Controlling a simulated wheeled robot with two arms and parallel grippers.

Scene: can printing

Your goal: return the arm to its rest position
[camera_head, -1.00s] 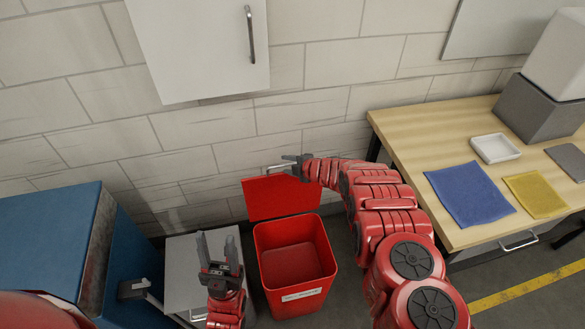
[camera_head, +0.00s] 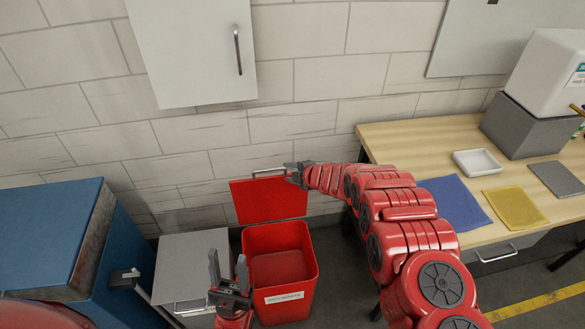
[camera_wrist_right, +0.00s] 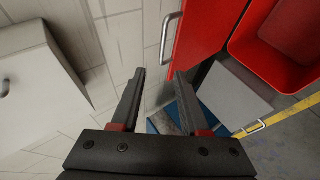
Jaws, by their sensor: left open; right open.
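My right arm reaches in from the right in the head view, and its gripper (camera_head: 293,171) is beside the handle of the red bin's raised lid. In the right wrist view the two fingers of the right gripper (camera_wrist_right: 160,78) are apart with nothing between them. My left gripper (camera_head: 228,268) is low in the head view, pointing up in front of the grey cabinet, open and empty. The red bin (camera_head: 313,285) stands on the floor with its lid (camera_head: 265,202) upright against the wall. The bin looks empty.
A grey cabinet (camera_head: 190,262) stands left of the bin, next to a blue machine (camera_head: 45,235). A wooden table (camera_head: 405,148) at right holds a blue cloth, a yellow cloth (camera_head: 516,208) and a white tray (camera_head: 478,162). A white wall cabinet (camera_head: 190,50) hangs above.

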